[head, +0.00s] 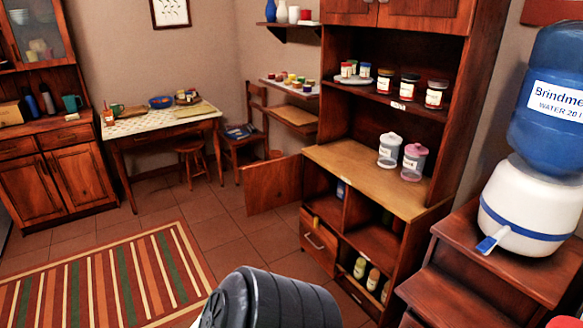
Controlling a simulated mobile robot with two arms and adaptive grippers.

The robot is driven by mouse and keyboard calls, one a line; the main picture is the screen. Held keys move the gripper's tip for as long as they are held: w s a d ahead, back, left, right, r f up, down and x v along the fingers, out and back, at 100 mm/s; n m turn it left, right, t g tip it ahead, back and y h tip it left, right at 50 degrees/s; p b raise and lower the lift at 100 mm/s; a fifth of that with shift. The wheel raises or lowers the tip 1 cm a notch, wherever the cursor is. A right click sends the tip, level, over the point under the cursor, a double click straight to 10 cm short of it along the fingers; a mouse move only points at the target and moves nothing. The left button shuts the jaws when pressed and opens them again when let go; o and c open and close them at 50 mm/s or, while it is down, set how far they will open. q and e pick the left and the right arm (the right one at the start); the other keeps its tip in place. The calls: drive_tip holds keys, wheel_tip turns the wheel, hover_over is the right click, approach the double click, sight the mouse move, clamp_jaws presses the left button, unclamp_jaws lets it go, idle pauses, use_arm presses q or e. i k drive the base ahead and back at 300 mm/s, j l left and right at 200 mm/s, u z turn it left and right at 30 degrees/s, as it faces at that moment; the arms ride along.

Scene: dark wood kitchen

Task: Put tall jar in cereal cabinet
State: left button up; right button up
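Two clear jars stand upright side by side on the wooden counter of the tall cabinet (345,158): one with a white lid (390,151) and one with a pink lid (413,162). I cannot tell which is the tall jar. The shelf above holds several dark jars with labels (410,86) and a tray (353,78) with small jars. A small label on that shelf's edge is too small to read, so I cannot confirm this is the cereal cabinet. A lower door (272,184) stands open to the left. Neither gripper is in view.
Bottles (366,275) stand in the lower compartments. A water dispenser (535,205) sits on a wooden stand at the right. A table (165,122), stool (192,160) and chair (245,150) are at the back. A striped rug (110,280) and open tiled floor lie in front.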

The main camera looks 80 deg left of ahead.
sight(333, 210)
drive_tip(key=j+u, duration=0.35)
drive_tip(key=i+j+u, duration=0.15)
drive_tip(key=j+u, duration=0.2)
drive_tip(key=j, duration=0.15)
drive_tip(key=i+j+u, duration=0.15)
drive_tip(key=j+u, duration=0.2)
drive_tip(key=i+j+u, duration=0.2)
drive_tip(key=j+u, duration=0.15)
drive_tip(key=i+j, duration=0.4)
drive_tip(key=j, duration=0.2)
drive_tip(key=i+j+u, duration=0.1)
drive_tip(key=i+j, duration=0.3)
drive_tip(key=j, duration=0.2)
